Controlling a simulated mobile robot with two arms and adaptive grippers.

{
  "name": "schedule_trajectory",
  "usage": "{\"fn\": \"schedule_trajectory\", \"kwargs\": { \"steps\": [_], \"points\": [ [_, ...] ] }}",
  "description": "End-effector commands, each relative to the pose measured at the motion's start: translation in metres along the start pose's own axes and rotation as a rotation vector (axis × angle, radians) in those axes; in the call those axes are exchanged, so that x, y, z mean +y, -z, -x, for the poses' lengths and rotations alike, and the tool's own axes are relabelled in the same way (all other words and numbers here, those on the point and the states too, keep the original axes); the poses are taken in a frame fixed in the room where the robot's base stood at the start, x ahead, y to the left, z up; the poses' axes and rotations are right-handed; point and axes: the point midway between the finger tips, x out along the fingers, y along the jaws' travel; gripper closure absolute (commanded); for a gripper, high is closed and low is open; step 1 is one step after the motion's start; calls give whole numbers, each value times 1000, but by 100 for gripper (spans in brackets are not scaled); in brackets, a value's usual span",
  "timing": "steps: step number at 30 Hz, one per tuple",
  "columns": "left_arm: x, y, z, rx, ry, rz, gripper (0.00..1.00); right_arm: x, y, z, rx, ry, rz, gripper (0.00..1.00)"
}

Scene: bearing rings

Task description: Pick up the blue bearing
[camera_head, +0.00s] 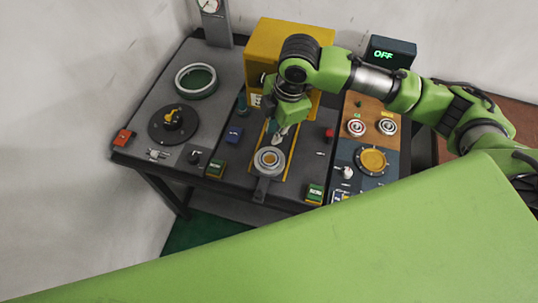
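My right arm reaches in from the right, and its gripper (277,131) points down over the middle of the bench. The fingers are small and partly hidden by the arm, so I cannot tell whether they are open or shut. A pale metal ring (269,160) sits on a round mount just in front of the gripper, seemingly apart from it. No clearly blue bearing can be made out. A larger pale ring with a green middle (197,80) lies at the back left. My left gripper is out of view.
The dark bench (140,137) holds a yellow housing (272,45) behind the gripper, a small blue block (234,134), a black disc with a yellow knob (172,122), and two round dials (387,127) on a brown panel. A display (390,52) reads OFF.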

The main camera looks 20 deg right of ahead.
Motion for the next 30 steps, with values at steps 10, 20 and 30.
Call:
{"fn": "schedule_trajectory", "kwargs": {
  "steps": [10,20,30],
  "points": [
    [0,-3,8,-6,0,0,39,1,1,-52,2,-2,0,84],
    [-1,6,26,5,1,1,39,-1,4,-89,0,0,-2,84],
    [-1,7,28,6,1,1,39,-1,4,-107,1,-4,1,84]
  ]
}}
